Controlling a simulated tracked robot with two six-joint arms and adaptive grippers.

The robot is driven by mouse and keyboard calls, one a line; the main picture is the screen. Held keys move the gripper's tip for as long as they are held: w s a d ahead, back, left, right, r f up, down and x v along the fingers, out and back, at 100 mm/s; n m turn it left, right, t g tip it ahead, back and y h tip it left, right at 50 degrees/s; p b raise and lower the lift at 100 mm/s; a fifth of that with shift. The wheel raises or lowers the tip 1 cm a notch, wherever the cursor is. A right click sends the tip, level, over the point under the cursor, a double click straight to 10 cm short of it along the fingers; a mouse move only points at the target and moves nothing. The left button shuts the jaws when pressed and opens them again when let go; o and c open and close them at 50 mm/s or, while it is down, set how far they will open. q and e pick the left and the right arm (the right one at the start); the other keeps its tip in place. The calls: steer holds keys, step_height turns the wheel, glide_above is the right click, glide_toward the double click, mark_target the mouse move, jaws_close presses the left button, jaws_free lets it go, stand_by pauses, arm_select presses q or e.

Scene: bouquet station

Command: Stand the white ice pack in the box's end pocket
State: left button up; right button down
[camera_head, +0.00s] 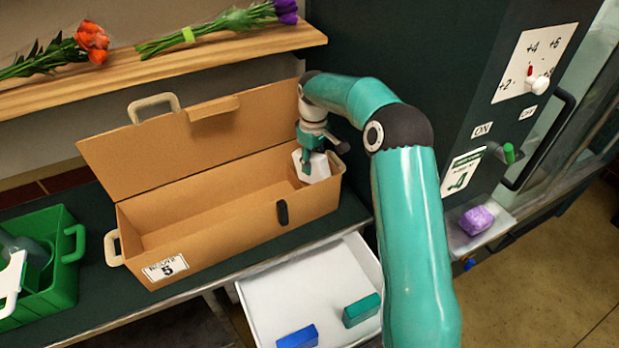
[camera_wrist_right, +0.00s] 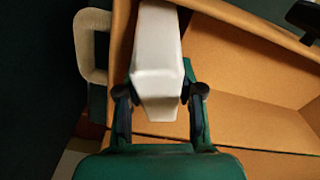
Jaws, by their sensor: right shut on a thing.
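The white ice pack (camera_head: 316,168) is at the right end of the open cardboard box (camera_head: 200,245), partly below its rim. My right gripper (camera_head: 318,152) is above it, shut on it. In the right wrist view the white ice pack (camera_wrist_right: 157,60) sits between the two dark fingers of my right gripper (camera_wrist_right: 158,108), close to the box's end wall and handle. Whether it touches the box floor cannot be told. The end pocket's divider is not clear in either view. My left gripper is not in view.
The box's lid (camera_head: 190,125) stands open at the back. A green caddy (camera_head: 45,270) is at the left. A white drawer (camera_head: 310,290) with a blue and a teal block is open in front. A shelf (camera_head: 160,65) with flowers is behind.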

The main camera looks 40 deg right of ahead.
mark_target(313, 176)
steer(key=shift+g, duration=0.3)
steer(key=f, duration=0.2)
steer(key=s+f, duration=0.1)
steer(key=f, duration=0.1)
steer(key=shift+s+a+f, duration=0.1)
steer(key=shift+s+a, duration=0.1)
steer(key=shift+w+f, duration=0.1)
steer(key=shift+f, duration=0.5)
steer(key=c, duration=0.7)
jaws_free()
steer(key=shift+w+f, duration=0.1)
steer(key=shift+w, duration=0.05)
steer(key=shift+w+d+r+p, duration=0.1)
steer(key=shift+w+r+p, duration=0.05)
steer(key=shift+r+p, duration=0.15)
steer(key=shift+r, duration=0.55)
step_height(313, 176, up, 11)
steer(key=shift+f+b, duration=0.1)
steer(key=shift+b, duration=0.3)
